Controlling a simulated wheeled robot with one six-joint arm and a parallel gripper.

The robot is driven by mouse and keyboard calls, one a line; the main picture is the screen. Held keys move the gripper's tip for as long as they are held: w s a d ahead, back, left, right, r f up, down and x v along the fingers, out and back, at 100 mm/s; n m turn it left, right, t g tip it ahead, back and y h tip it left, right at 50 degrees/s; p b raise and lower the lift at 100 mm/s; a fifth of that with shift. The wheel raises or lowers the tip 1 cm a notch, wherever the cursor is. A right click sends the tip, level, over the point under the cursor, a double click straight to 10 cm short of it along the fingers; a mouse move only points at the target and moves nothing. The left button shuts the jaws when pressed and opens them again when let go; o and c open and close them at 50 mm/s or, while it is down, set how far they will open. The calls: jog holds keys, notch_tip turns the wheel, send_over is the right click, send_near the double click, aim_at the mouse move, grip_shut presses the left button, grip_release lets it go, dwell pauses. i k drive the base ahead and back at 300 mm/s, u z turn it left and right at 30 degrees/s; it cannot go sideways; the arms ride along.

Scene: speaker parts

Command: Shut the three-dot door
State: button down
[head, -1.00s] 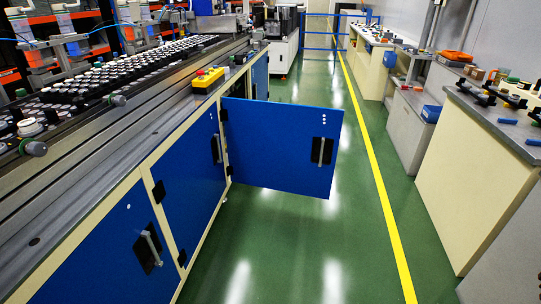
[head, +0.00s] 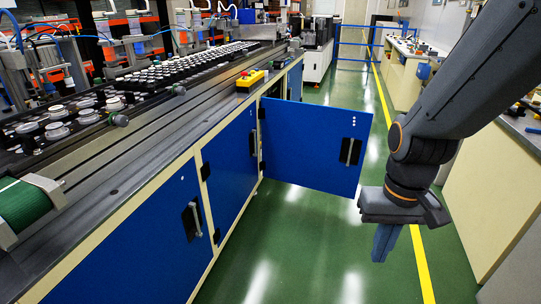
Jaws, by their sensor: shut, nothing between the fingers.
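The three-dot door (head: 310,146) is a blue panel that stands swung open into the aisle. It hangs from the line cabinet at its left edge, and a dark handle plate with a grey handle (head: 350,152) sits near its free right edge. Small white dots show above the handle. My gripper (head: 381,258) hangs pointing down in the aisle, to the right of and nearer than the door's free edge. Its fingers are closed together and hold nothing. It looks apart from the door.
The line cabinet has other blue doors, shut, including a one-dot door (head: 157,240) and a middle door (head: 230,165). A yellow box with a red button (head: 250,79) sits on the cabinet's edge. Green floor (head: 290,230) is clear below the door. Benches stand at right.

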aim_at(317, 147)
jog(key=z, duration=0.1)
jog(key=i, duration=1.2)
jog(key=z, duration=0.35)
